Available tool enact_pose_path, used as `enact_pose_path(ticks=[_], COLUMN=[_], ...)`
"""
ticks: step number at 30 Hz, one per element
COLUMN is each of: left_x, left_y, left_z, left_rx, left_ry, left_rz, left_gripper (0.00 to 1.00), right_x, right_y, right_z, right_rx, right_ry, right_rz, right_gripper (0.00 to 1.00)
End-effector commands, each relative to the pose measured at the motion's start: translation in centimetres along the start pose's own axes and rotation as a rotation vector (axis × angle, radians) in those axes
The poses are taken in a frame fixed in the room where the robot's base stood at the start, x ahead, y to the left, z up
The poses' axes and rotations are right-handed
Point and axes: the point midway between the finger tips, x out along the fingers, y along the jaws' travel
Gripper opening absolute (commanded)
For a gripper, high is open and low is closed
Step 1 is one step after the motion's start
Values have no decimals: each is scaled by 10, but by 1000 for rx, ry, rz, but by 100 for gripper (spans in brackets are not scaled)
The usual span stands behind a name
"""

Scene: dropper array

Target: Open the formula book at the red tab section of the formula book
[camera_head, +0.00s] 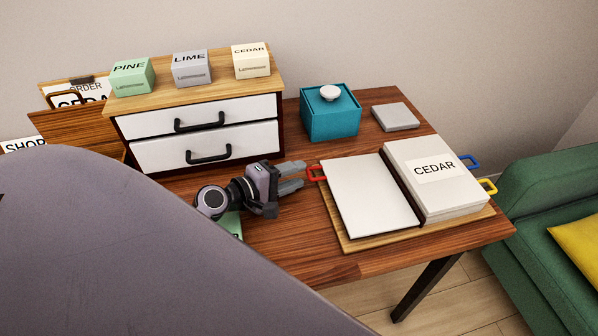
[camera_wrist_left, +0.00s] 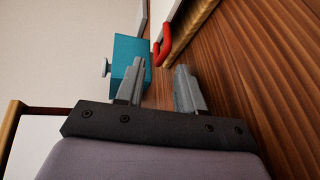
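The formula book (camera_head: 355,200) lies open on a wooden board. The red tab (camera_head: 316,173) sticks out from the left page's left edge; blue (camera_head: 470,162) and yellow (camera_head: 488,187) tabs stick out at the right edge. My left gripper (camera_head: 302,176) is open and empty, just left of the red tab, fingers pointing toward it. In the left wrist view the red tab (camera_wrist_left: 163,40) is ahead of the parted fingers (camera_wrist_left: 161,66). My right gripper is out of view.
A white two-drawer chest (camera_head: 205,135) carries green, grey and cream boxes labelled PINE, LIME and CEDAR. A teal box (camera_head: 331,118) with a white knob and a grey slab (camera_head: 395,117) stand behind the book. A partly hidden green item lies under my left wrist.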

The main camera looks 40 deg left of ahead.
Motion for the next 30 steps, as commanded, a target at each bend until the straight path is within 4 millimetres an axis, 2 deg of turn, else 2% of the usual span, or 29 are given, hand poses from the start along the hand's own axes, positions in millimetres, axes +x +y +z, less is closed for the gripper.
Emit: enact_pose_path(ticks=[6,16,19,20,30], left_x=[16,18,18,18,20], left_y=[0,0,0,0,3], left_z=[0,0,0,0,-1], left_rx=[0,1,1,1,-1], left_ry=[1,0,0,0,-1], left_rz=[0,0,0,0,-1], left_gripper=[38,38,5,0,0], right_x=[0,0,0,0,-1], right_y=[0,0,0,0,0], right_z=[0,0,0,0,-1], right_rx=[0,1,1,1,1], right_ry=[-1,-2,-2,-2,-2], right_rz=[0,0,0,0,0], right_gripper=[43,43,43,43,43])
